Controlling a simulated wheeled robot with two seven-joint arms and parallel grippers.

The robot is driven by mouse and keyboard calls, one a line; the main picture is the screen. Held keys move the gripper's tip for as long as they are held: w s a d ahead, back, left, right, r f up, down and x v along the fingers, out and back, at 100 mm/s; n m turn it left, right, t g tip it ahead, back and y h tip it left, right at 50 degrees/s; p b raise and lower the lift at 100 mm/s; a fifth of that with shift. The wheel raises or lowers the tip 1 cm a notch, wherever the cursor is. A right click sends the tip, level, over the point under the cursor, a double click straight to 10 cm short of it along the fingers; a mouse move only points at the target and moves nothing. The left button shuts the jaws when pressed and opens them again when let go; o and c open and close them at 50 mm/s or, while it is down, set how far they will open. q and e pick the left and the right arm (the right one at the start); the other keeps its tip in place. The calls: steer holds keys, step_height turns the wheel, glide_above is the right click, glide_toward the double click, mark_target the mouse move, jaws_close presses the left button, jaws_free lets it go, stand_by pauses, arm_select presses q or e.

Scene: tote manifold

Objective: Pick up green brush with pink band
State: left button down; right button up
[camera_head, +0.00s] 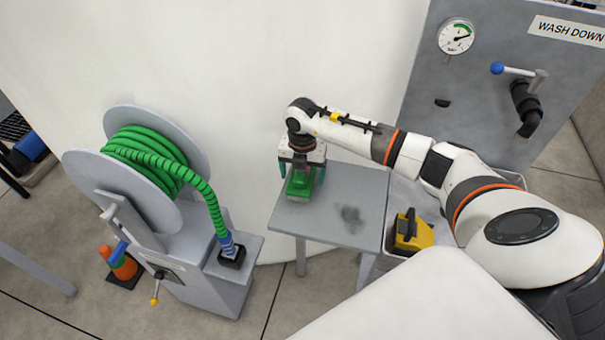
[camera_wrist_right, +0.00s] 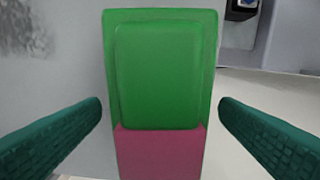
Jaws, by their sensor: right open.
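The green brush with the pink band (camera_head: 299,186) lies on the small grey table (camera_head: 335,225), near its left edge. My right gripper (camera_head: 303,180) is above the brush, its teal fingers on either side of it. In the right wrist view the brush (camera_wrist_right: 160,75) fills the middle, with its pink band (camera_wrist_right: 160,152) toward the bottom. The right fingers (camera_wrist_right: 160,135) are open, with a gap between each finger and the brush. Its underside is hidden. My left gripper is not in view.
A green hose reel (camera_head: 150,165) stands left of the table. A yellow and black object (camera_head: 410,232) sits to the table's right. A white wall (camera_head: 270,70) rises behind, and a grey wash-down panel (camera_head: 430,80) stands at the back right. The table's middle is clear apart from a dark smudge.

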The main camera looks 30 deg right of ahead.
steer(key=shift+f, duration=0.8)
steer(key=c, duration=1.1)
steer(key=shift+r, duration=0.1)
steer(key=shift+c, duration=0.2)
step_height(320, 180, up, 10)
steer(key=shift+f+b, duration=0.1)
steer(key=shift+b, duration=0.65)
